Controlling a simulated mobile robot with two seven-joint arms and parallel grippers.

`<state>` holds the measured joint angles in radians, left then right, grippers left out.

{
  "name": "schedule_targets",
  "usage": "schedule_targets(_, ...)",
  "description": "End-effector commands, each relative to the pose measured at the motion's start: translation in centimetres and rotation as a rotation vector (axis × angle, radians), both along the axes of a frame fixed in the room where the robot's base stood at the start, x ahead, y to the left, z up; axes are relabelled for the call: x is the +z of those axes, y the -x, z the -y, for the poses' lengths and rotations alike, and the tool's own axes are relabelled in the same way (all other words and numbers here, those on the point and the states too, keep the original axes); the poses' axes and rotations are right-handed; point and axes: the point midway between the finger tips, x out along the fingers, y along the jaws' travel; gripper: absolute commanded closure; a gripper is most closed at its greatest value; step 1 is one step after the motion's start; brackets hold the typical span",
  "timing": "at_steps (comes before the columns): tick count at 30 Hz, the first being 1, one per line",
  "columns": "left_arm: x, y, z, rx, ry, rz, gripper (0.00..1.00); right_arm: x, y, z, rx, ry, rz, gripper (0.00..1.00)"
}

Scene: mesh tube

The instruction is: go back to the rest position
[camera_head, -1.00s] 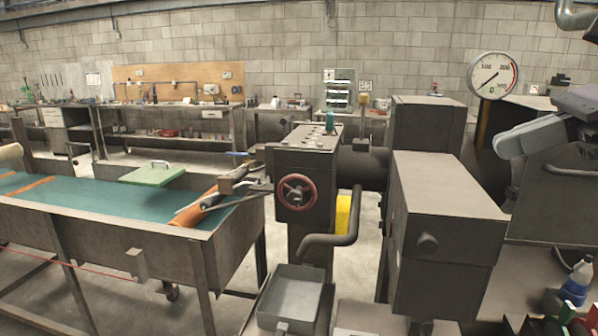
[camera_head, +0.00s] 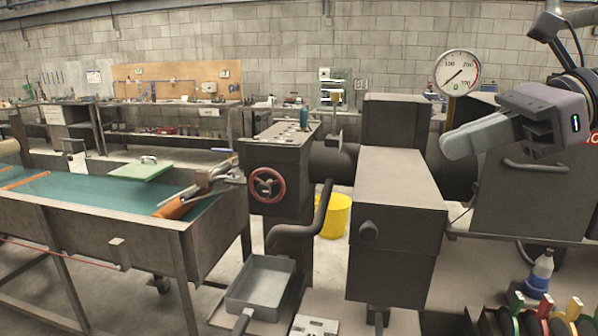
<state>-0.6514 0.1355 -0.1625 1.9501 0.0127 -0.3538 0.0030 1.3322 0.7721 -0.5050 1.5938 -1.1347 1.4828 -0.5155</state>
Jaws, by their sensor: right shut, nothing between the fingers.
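My right gripper (camera_head: 462,142) is at the upper right, raised in the air in front of the grey machine. Its pale grey fingers are together and point left, with nothing between them. My right arm comes in from the upper right corner behind it. My left gripper is not in view.
The dark machine has a red handwheel (camera_head: 266,185), a bent crank handle and a round gauge (camera_head: 457,73). A grey pan (camera_head: 259,287) sits low in front. A teal-topped trough (camera_head: 110,192) with a green board (camera_head: 140,171) is at left. A yellow bucket (camera_head: 337,215) stands behind. A blue-and-white bottle (camera_head: 539,274) is at lower right.

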Motion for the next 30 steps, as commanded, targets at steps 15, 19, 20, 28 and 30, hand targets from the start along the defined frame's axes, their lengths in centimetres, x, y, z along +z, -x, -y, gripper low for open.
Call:
schedule_targets(15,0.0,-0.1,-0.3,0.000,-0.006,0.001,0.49,-4.3,0.3,-7.6,0.132,-0.406,-0.316,1.00)
schedule_targets(19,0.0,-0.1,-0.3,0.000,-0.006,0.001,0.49,-6.5,-0.6,-7.3,0.078,-0.596,-0.493,1.00)
schedule_targets(20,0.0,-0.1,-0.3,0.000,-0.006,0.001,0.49,-7.1,-0.8,-7.1,0.062,-0.640,-0.536,1.00)
schedule_targets(28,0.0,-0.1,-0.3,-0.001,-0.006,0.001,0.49,-13.9,-3.1,-4.5,-0.144,-1.022,-0.936,1.00)
schedule_targets(30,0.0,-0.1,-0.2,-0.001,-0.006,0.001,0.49,-16.1,-3.6,-3.5,-0.215,-1.115,-1.039,1.00)
